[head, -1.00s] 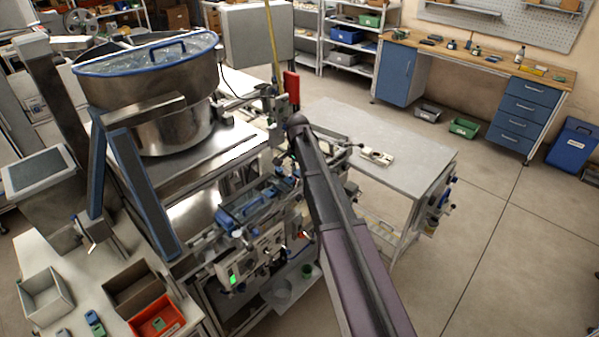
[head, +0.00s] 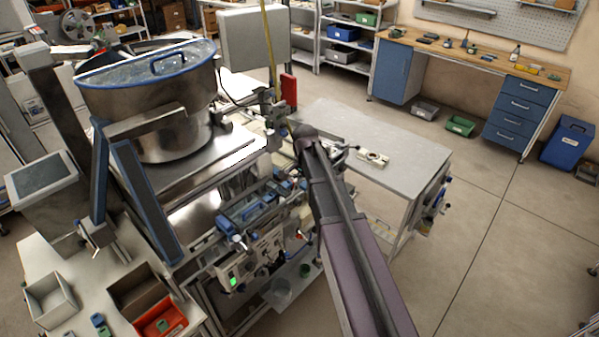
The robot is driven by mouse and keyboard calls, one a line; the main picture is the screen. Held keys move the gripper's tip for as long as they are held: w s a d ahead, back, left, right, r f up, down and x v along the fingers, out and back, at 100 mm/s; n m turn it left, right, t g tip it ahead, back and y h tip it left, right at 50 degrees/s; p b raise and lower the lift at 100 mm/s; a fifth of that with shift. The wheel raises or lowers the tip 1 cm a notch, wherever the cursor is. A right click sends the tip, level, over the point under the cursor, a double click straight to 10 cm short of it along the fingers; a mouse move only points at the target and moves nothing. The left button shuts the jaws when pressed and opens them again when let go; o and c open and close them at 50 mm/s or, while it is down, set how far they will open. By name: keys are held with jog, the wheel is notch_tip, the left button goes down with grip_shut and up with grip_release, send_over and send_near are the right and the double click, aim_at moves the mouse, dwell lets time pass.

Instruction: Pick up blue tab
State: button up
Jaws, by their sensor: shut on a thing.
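No piece that I can surely call the blue tab shows in the head view. Blue parts (head: 243,208) sit on the front of the machine, beside my arm. Small blue-green pieces (head: 97,319) lie on the light table at lower left. My dark arm reaches up from the bottom edge over the machine's right side. My gripper is hidden behind the arm and the machine parts, so I cannot see its jaws or what is between them.
A large steel bowl (head: 160,135) with a blue rim stands on the machine. A grey side table (head: 400,140) stands to the right with a small pale part (head: 373,158) on it. An orange-red bin (head: 158,321) is at lower left.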

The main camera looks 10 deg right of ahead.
jog(key=s, duration=0.6)
jog(key=shift+s+d+r, duration=0.3)
jog(key=shift+s+d, duration=0.05)
jog(key=shift+d, duration=0.1)
jog(key=shift+f, duration=0.1)
notch_tip(320, 180, down, 16)
jog(key=b, duration=1.5)
jog(key=shift+b, duration=0.3)
jog(key=shift+s, duration=0.15)
